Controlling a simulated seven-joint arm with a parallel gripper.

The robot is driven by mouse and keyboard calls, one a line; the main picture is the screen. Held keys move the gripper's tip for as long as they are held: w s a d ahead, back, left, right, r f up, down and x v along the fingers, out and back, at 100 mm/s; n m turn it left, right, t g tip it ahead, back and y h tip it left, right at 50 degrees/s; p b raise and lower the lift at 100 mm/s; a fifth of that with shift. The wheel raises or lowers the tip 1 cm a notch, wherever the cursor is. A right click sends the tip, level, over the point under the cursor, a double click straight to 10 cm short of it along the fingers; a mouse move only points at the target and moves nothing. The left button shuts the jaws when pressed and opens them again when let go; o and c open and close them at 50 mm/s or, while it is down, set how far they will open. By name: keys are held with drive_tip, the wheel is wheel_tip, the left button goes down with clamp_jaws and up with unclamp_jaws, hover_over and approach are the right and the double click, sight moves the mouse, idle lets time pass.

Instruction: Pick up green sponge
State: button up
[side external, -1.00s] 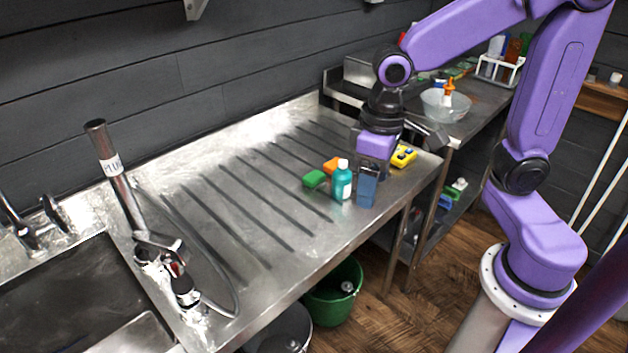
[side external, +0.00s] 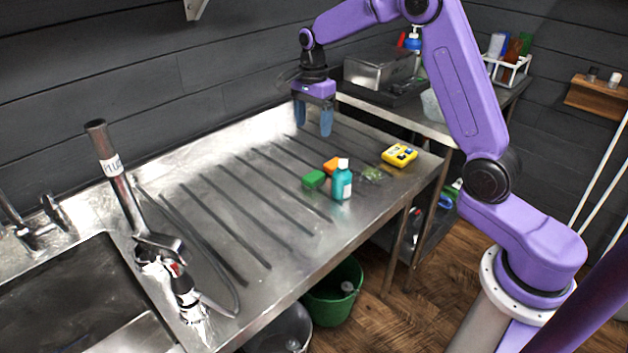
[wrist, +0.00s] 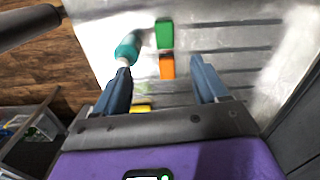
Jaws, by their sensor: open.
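The green sponge (side external: 314,179) lies on the steel draining board, left of an orange block (side external: 332,165) and the teal bottle (side external: 342,182). In the wrist view the green sponge (wrist: 164,34) is at the top, just beyond the orange block (wrist: 167,67). My gripper (side external: 313,118) is open and empty, fingers pointing down, above the back part of the board and apart from the sponge. In the wrist view my gripper (wrist: 160,75) has its fingers spread either side of the orange block's line.
The teal bottle stands upright beside the sponge, and its white cap faces the wrist view. A yellow device (side external: 399,155) lies at the board's right end. A green bucket (side external: 334,290) is below.

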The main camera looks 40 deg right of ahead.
drive_tip(key=d+m, duration=0.1)
hover_over(314, 175)
wheel_tip(314, 175, down, 12)
drive_tip(key=shift+s+f, duration=0.1)
drive_tip(key=shift+s, duration=0.05)
drive_tip(key=shift+f, duration=2.85)
drive_tip(key=shift+c, duration=0.3)
drive_tip(key=c, duration=1)
